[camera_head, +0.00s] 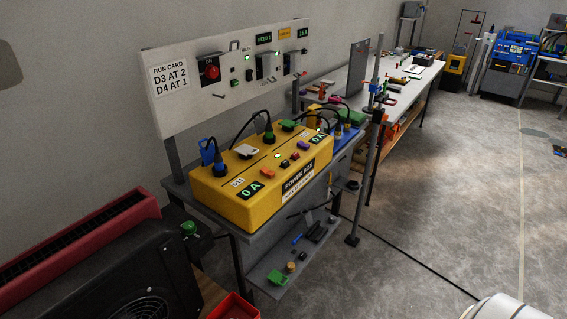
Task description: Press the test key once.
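A yellow power box (232,203) stands on a grey stand against the wall. Its front has small keys: an orange one (267,173), a black one (285,163) and a red one (294,156). I cannot read which is the test key. Black, blue and green plugs with cables sit in the top of the box. Neither of my grippers is in view.
A white panel (222,107) behind the box carries a red switch (211,72) and a run card (170,78). A grey pole (365,190) stands right of the box. Open floor lies to the right.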

